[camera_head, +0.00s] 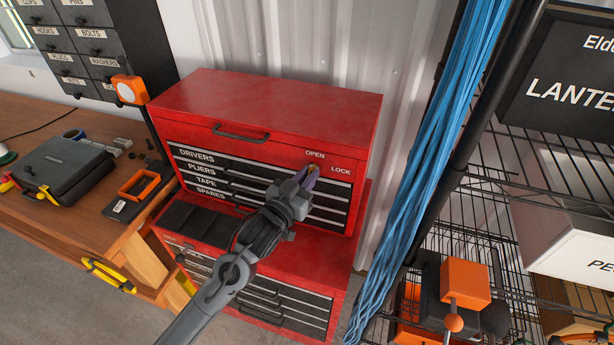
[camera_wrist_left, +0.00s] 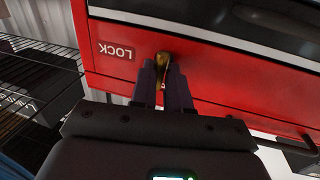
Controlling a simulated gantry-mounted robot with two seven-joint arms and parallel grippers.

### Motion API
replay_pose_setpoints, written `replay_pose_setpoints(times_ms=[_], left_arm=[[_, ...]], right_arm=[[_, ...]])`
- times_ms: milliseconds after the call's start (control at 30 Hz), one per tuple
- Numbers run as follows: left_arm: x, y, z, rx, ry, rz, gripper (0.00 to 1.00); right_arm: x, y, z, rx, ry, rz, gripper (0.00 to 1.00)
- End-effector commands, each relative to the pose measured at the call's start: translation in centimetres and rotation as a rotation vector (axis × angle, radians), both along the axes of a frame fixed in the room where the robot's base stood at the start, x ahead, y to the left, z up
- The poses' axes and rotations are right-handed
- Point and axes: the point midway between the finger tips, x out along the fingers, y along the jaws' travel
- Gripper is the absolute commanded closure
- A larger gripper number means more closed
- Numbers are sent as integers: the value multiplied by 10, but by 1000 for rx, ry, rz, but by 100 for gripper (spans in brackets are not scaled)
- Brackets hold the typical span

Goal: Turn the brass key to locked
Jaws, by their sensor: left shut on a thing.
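The red tool chest (camera_head: 265,95) stands against the corrugated wall, with OPEN and LOCK labels at the upper right of its front. The brass key (camera_head: 313,170) sits in the chest front near these labels, mostly hidden by my fingers. In the left wrist view the brass key (camera_wrist_left: 163,62) shows between the fingertips, beside the LOCK label, which appears upside down. My left gripper (camera_head: 306,178) reaches in from the lower left and is shut on the key; it also shows in the left wrist view (camera_wrist_left: 164,82). My right gripper is not in view.
A wooden bench (camera_head: 75,215) with a dark case (camera_head: 65,165) stands at the left. Blue cables (camera_head: 440,150) hang right of the chest, beside a black wire rack (camera_head: 480,215) with an orange-topped item (camera_head: 465,280). The chest's drawers are closed.

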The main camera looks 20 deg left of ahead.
Motion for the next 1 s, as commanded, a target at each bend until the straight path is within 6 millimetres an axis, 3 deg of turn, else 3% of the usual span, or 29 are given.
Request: replay_pose_setpoints(times_ms=[367,1000], left_arm=[[0,-2,5,211,12,-3,100],[0,-5,6,814,39,-4,100]], right_arm=[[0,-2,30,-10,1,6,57],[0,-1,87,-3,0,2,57]])
